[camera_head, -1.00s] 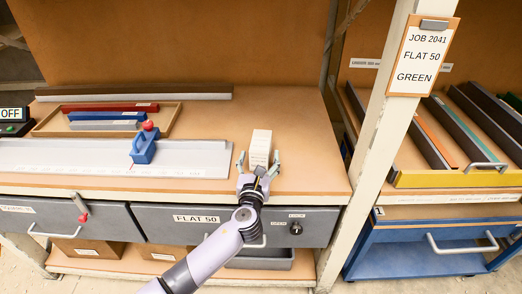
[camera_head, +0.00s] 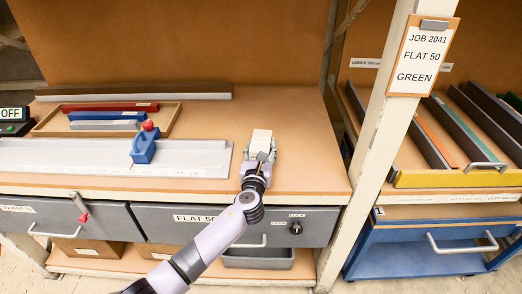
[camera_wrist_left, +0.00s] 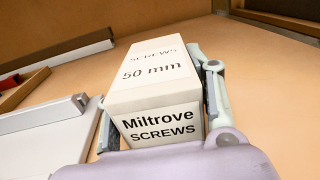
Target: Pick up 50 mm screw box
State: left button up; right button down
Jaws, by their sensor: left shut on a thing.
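The 50 mm screw box (camera_head: 261,140) is a white carton on the wooden bench top, right of the grey ruled plate. I cannot tell whether the box is clear of the bench. My right gripper is not in view.
A grey ruled plate (camera_head: 60,158) with a blue stop block (camera_head: 144,147) lies to the left. Behind it a wooden tray (camera_head: 167,117) holds coloured bars. A white post (camera_head: 380,130) stands to the right. Bench right of the box is clear.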

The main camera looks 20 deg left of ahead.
pick_arm(q)
jog(key=c, duration=0.9)
jog(key=shift+r, duration=0.1)
